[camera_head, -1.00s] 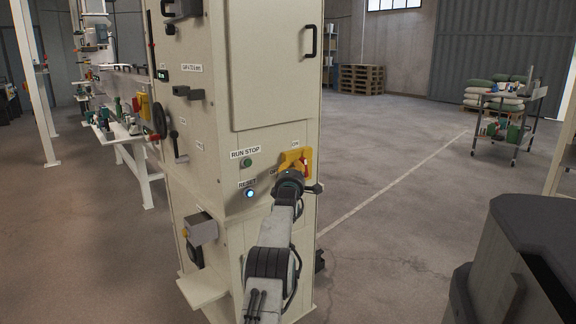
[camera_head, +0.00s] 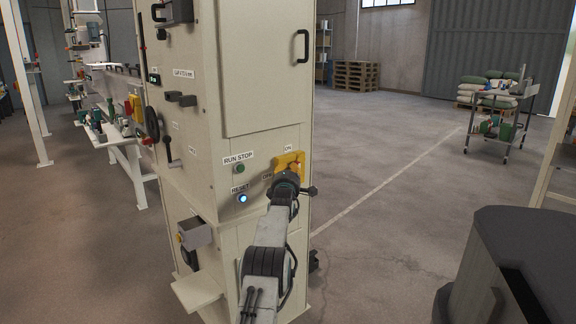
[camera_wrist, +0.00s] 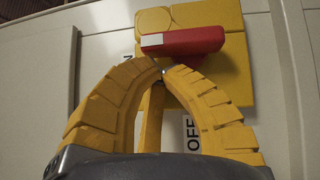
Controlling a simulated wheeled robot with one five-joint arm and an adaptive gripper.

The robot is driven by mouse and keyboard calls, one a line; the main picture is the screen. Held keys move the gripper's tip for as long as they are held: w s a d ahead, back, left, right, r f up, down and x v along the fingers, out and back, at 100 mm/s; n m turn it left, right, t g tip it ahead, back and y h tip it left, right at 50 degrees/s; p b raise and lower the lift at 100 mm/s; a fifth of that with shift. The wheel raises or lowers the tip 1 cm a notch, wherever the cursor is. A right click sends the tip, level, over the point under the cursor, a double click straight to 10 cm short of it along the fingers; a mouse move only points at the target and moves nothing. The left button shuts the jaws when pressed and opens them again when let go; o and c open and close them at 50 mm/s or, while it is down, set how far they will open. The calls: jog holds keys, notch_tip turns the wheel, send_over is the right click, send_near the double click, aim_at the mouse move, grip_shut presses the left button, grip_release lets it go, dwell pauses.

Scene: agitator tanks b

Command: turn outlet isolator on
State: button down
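The outlet isolator (camera_head: 291,160) is a yellow plate on the beige cabinet, with ON above it and OFF at its left. In the wrist view, turned sideways, its red handle (camera_wrist: 190,41) lies across the yellow plate (camera_wrist: 228,85). The handle's white-marked end points towards the partly hidden ON label. The OFF label (camera_wrist: 192,135) shows beside the right finger. My gripper (camera_wrist: 163,71) is shut, its yellow fingertips meeting just below the handle with nothing visible between them. In the head view my gripper (camera_head: 287,178) covers the lower part of the isolator.
A green RUN STOP button (camera_head: 239,168) and a lit RESET button (camera_head: 241,198) sit left of the isolator. A grey box (camera_head: 194,232) sticks out from the cabinet's left face. Open floor lies to the right, with a cart (camera_head: 497,120) farther back.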

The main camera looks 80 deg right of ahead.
jog(key=shift+s+d+r+m+p, duration=0.25)
jog(key=shift+r+p, duration=0.25)
jog(key=shift+p, duration=0.45)
jog(key=shift+d, duration=0.1)
jog(key=shift+s+f, duration=0.1)
